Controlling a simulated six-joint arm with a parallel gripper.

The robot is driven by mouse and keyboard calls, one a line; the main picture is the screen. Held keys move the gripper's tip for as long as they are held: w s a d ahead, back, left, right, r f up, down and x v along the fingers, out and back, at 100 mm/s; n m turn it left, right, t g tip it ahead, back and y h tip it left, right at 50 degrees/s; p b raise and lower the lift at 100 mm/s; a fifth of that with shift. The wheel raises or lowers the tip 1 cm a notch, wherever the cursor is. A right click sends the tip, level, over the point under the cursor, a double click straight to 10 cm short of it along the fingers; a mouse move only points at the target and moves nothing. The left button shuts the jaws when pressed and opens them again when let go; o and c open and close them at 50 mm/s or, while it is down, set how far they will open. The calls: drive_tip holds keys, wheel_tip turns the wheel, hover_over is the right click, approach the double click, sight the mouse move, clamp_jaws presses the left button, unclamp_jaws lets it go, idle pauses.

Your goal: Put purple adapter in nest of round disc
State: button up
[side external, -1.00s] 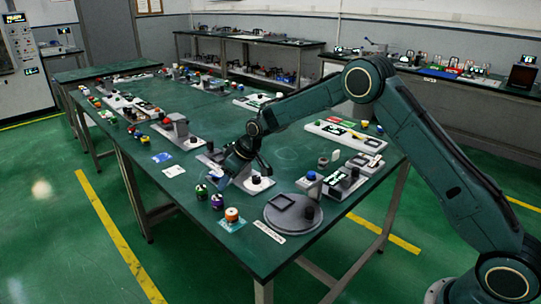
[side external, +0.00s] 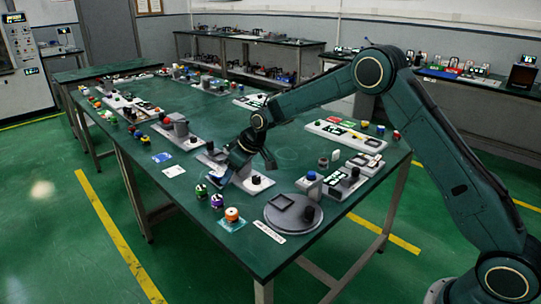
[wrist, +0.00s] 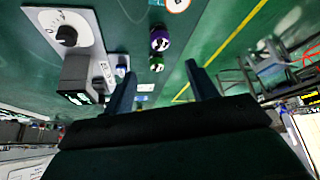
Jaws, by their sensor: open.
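The purple adapter (side external: 217,201) stands on the near left edge of the green table, between a green one (side external: 201,191) and an orange one (side external: 231,214). In the wrist view the purple adapter (wrist: 160,41) shows beyond and between my fingertips, with the green one (wrist: 156,63) beside it. The grey round disc (side external: 272,220) lies at the table's near end; its square nest (side external: 284,202) looks empty, and a black knob (side external: 308,214) stands on it. My gripper (side external: 250,170) is open and empty above the table, behind the adapters; its fingers show in the wrist view (wrist: 161,82).
A grey panel with a black knob (wrist: 66,35) is close to my gripper in the wrist view. A block with a blue button (side external: 311,178) stands behind the disc. A white label strip (side external: 269,232) lies before the disc. The orange adapter sits on a pale square.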

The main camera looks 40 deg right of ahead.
drive_tip(key=s+d+r+m+h, duration=0.1)
drive_tip(key=s+d+r+m, duration=0.1)
drive_tip(key=s+r, duration=1.75)
drive_tip(key=s+d+m+h, duration=0.1)
drive_tip(key=s+d+m, duration=0.1)
drive_tip(key=s, duration=2.3)
drive_tip(key=shift+s+f, duration=0.25)
drive_tip(key=shift+f, duration=0.2)
drive_tip(key=shift+o, duration=0.4)
drive_tip(key=shift+s+f, duration=0.2)
drive_tip(key=shift+s, duration=0.3)
drive_tip(key=shift+w, duration=0.1)
